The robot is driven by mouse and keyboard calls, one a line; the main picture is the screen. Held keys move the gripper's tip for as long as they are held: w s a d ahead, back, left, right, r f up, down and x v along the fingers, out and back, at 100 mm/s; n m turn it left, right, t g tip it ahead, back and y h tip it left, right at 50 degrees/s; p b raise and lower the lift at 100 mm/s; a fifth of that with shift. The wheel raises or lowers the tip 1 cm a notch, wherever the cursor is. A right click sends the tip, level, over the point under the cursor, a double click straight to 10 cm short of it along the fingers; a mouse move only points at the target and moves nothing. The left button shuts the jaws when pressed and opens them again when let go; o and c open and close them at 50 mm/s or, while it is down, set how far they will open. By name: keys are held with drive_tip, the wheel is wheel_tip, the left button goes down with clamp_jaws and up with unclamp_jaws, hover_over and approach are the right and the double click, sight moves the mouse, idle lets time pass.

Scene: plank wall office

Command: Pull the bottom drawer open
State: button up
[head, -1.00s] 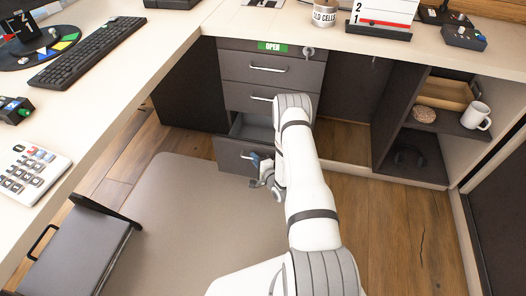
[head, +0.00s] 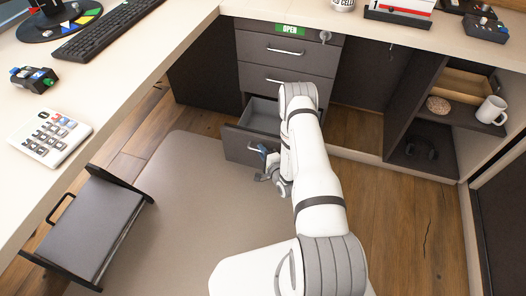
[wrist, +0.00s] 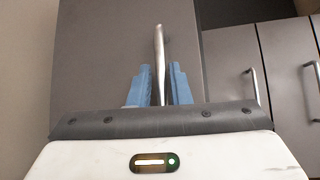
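The dark grey drawer unit (head: 285,62) stands under the desk with drawers one above another. Its bottom drawer (head: 240,146) is partly open, and its empty-looking inside shows above the front panel. My gripper (head: 268,160) is at the front of that drawer, with part of it hidden by my arm. In the wrist view, the two blue fingers (wrist: 163,85) are on either side of the metal bar handle (wrist: 159,50), close against it. The bottom drawer's front (wrist: 105,50) fills the left and middle of that view. The upper drawers look closed.
A low dark rack (head: 85,225) stands on the floor at left. An open shelf (head: 440,125) with a mug (head: 491,110) is at right. A beige mat (head: 190,220) covers the floor before the drawers, clear around my arm.

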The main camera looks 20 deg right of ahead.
drive_tip(key=shift+o, duration=1.2)
drive_tip(key=shift+r, duration=0.1)
drive_tip(key=p+v, duration=0.2)
drive_tip(key=v, duration=0.5)
drive_tip(key=shift+s, duration=0.35)
